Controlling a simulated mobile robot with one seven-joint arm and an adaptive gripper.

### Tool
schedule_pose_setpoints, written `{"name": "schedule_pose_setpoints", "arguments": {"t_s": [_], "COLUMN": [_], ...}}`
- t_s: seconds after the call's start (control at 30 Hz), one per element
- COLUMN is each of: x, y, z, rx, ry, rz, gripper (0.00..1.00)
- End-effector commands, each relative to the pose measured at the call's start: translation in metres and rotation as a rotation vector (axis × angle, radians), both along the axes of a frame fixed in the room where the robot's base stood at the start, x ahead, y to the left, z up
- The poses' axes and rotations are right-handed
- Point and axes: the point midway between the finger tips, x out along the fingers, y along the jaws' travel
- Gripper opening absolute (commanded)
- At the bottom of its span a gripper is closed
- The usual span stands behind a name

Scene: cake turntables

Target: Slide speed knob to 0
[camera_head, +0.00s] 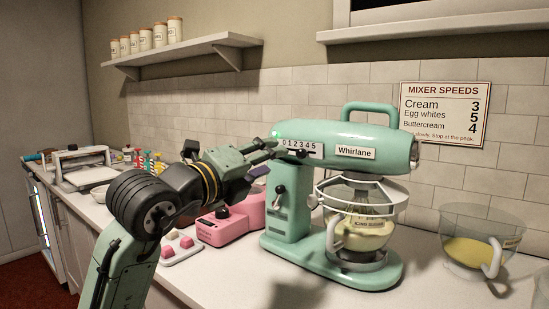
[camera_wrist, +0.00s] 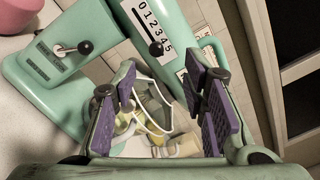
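The teal Whirlane stand mixer (camera_head: 345,135) stands on the counter. Its 0 to 5 speed scale (camera_head: 300,146) is on the side of its head, and shows in the wrist view (camera_wrist: 155,25). The dark speed knob (camera_wrist: 155,48) sticks out beside the scale; it is small in the head view (camera_head: 301,154). It appears around the middle of the scale, but I cannot tell its exact number. My gripper (camera_wrist: 160,82) is open and empty, its padded fingers apart. In the head view my gripper (camera_head: 266,146) is just left of the scale, apart from the knob.
A second dark-knobbed lever (camera_head: 279,189) is on the mixer's pedestal. The mixing bowl (camera_head: 360,232) sits under the head in a white guard. A pink appliance (camera_head: 232,222) stands left, and a glass bowl (camera_head: 470,225) right. A mixer speeds sign (camera_head: 445,113) hangs behind.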

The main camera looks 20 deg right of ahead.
Motion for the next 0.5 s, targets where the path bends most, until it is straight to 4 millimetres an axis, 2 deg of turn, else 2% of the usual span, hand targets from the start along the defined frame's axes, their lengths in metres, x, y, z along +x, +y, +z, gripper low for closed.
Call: {"name": "schedule_pose_setpoints", "arguments": {"t_s": [0.17, 0.5], "x": [0.004, 0.042], "y": [-0.017, -0.066], "z": [-0.007, -0.004], "rx": [0.053, 0.048], "ry": [0.0, -0.001], "rz": [-0.026, -0.025], "gripper": [0.39, 0.39]}}
